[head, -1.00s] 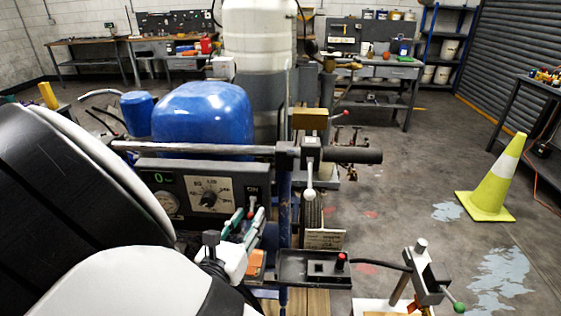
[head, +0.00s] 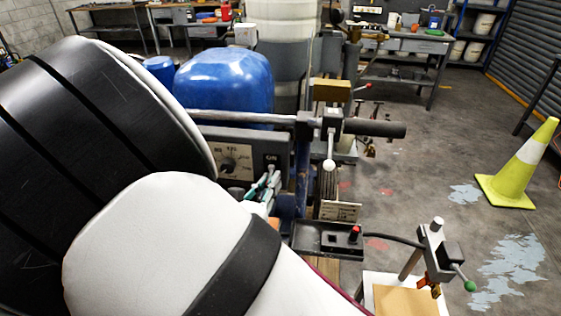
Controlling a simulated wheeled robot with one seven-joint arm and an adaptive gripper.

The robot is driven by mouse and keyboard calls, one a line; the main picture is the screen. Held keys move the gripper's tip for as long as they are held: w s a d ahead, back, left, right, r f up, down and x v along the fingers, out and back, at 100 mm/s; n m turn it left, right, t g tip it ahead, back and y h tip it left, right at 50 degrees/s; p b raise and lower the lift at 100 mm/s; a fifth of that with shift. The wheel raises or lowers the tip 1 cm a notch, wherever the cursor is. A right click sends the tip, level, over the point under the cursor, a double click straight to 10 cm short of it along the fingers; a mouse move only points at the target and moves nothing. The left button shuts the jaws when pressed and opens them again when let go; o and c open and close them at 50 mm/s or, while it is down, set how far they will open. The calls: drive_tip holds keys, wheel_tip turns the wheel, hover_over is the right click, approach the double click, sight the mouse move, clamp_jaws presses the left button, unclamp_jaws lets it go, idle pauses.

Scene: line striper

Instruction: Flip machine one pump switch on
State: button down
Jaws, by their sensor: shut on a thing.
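The machine's dark control panel (head: 203,136) is left of the middle in the head view, under a grey handlebar. It carries a pale dial plate with a black knob (head: 229,164). The pump switch (head: 271,168) is a small item just below the "ON" label at the panel's right end. My gripper (head: 268,178), with its green and pale fingers, is at the switch. Its fingers are close together and appear shut on the switch. The fingertips cover most of the switch, so its position cannot be told. My arm hides the panel's left and lower parts.
The handlebar (head: 376,128) ends in a black grip above the panel. A lever with a white knob (head: 329,165) hangs right of the gripper. A black tray with a red button (head: 354,231) sits lower right. A yellow cone (head: 522,165) stands on open floor.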

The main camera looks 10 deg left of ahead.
sight(268, 171)
drive_tip(key=shift+s+d+r+n+g+p, duration=0.15)
drive_tip(key=shift+r+g+p, duration=0.25)
drive_tip(key=shift+g+p, duration=0.35)
drive_tip(key=shift+s+a+r+n+g+p, duration=0.15)
drive_tip(key=shift+r+g+p, duration=0.25)
drive_tip(key=shift+g+p, duration=0.35)
drive_tip(key=g+p, duration=0.1)
drive_tip(key=r+g+p, duration=0.1)
drive_tip(key=shift+w+d+p, duration=0.1)
drive_tip(key=shift+p, duration=0.2)
drive_tip(key=shift+w+r+n+g+y+p, duration=0.15)
drive_tip(key=shift+r+n+g+p, duration=0.15)
drive_tip(key=shift+g+p, duration=0.65)
drive_tip(key=shift+w+r+n+g+y+p, duration=0.15)
drive_tip(key=shift+r+n+g+p, duration=0.15)
drive_tip(key=shift+g+p, duration=0.6)
drive_tip(key=shift+w+g, duration=0.1)
drive_tip(key=shift+g, duration=0.35)
drive_tip(key=c, duration=1.6)
unclamp_jaws()
drive_tip(key=v, duration=1.2)
drive_tip(key=shift+f, duration=0.1)
